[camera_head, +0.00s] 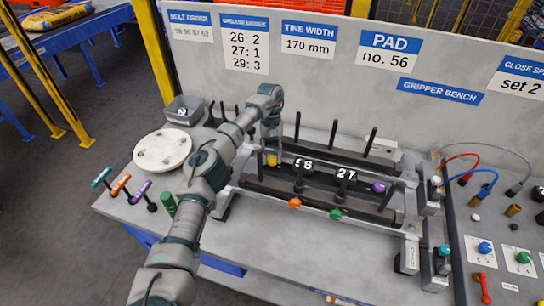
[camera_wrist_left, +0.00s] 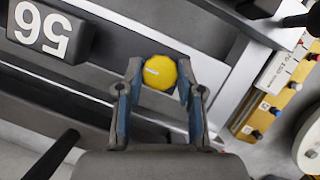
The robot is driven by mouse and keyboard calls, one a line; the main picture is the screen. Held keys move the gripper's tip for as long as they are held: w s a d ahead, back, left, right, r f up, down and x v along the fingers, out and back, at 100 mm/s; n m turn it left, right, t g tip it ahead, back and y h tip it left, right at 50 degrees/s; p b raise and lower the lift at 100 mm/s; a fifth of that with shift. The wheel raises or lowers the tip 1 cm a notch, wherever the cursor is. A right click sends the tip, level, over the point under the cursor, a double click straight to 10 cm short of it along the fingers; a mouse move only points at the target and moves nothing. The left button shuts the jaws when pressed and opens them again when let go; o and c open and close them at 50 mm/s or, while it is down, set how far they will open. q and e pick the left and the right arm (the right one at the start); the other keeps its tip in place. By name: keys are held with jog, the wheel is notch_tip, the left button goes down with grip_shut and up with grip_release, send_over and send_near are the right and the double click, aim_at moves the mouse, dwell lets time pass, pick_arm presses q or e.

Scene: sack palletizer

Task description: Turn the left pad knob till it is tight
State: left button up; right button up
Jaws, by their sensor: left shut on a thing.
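The yellow knob (camera_head: 271,160) is at the left end of the dark pad rail on the bench, near the block marked 56 (camera_head: 303,164). My left gripper (camera_head: 271,145) reaches down over it from above. In the left wrist view the yellow knob (camera_wrist_left: 159,72) sits between the two fingertips (camera_wrist_left: 159,80), which are shut on its sides. A pale mark shows on the knob's face. The block marked 56 (camera_wrist_left: 42,30) lies at the upper left there. My right gripper is not in view.
A block marked 27 (camera_head: 346,175), a purple knob (camera_head: 378,187), an orange knob (camera_head: 295,203) and a green knob (camera_head: 336,213) sit along the fixture. Upright dark rods (camera_head: 334,134) stand around it. A round white plate (camera_head: 162,150) lies left of my arm.

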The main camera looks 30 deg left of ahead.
pick_arm(q)
jog(key=o, duration=1.1)
jog(key=shift+w+f, duration=0.1)
jog(key=shift+o, duration=0.2)
jog(key=shift+w+a+f, duration=0.1)
jog(key=shift+w+a, duration=0.05)
